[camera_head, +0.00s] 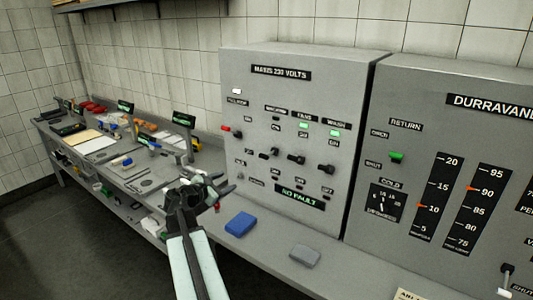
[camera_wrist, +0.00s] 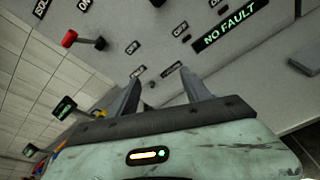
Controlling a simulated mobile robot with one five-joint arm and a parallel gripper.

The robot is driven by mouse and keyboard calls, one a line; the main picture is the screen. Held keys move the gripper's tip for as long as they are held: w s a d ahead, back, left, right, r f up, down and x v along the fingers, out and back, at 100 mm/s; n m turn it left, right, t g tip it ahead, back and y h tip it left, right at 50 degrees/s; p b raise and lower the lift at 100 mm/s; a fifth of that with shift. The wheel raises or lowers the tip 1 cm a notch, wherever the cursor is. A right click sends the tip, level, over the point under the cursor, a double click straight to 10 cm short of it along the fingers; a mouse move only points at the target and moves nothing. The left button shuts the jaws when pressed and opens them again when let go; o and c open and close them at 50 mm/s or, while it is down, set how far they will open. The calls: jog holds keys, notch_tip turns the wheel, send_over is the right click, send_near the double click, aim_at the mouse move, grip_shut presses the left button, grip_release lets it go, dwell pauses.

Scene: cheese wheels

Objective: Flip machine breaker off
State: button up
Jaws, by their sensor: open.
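The grey breaker panel (camera_head: 290,90), headed MAINS 230 VOLTS, stands upright on the bench and carries a row of dark levers. The lever nearest the MACHINE column (camera_head: 274,152) is small and dark, and I cannot tell its exact position. The FANS and WASH columns have lit green lamps; the lamp in the MACHINE column looks dark. The red isolator lever (camera_head: 227,129) is at the left, and also shows in the wrist view (camera_wrist: 69,38). My gripper (camera_head: 207,186) is open and empty, in front of the panel's lower left, its fingers (camera_wrist: 158,84) pointing towards the panel's lower labels.
A green NO FAULT display (camera_head: 300,198) is lit low on the panel. A blue block (camera_head: 240,223) and a grey block (camera_head: 305,255) lie on the bench in front. A second grey panel (camera_head: 450,80) with gauges stands to the right. Tools and small items crowd the bench at left.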

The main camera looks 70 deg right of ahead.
aim_at(264, 156)
jog(key=s+d+r+n+h, duration=0.1)
jog(key=s+d+r, duration=0.1)
jog(key=s+d, duration=0.1)
jog(key=s+d+r+n+g, duration=0.1)
jog(key=s+d+r+n, duration=0.1)
jog(key=s, duration=0.1)
jog(key=s+d+r+n+h, duration=0.1)
jog(key=s+d+r, duration=0.1)
jog(key=s+d, duration=0.1)
jog(key=shift+s+d+r+n+g+h, duration=0.25)
jog(key=shift+s+d+n+g+h, duration=0.05)
jog(key=shift+s+n+g, duration=0.1)
jog(key=x, duration=0.7)
jog(key=shift+d, duration=0.35)
jog(key=shift+w, duration=0.1)
grip_shut()
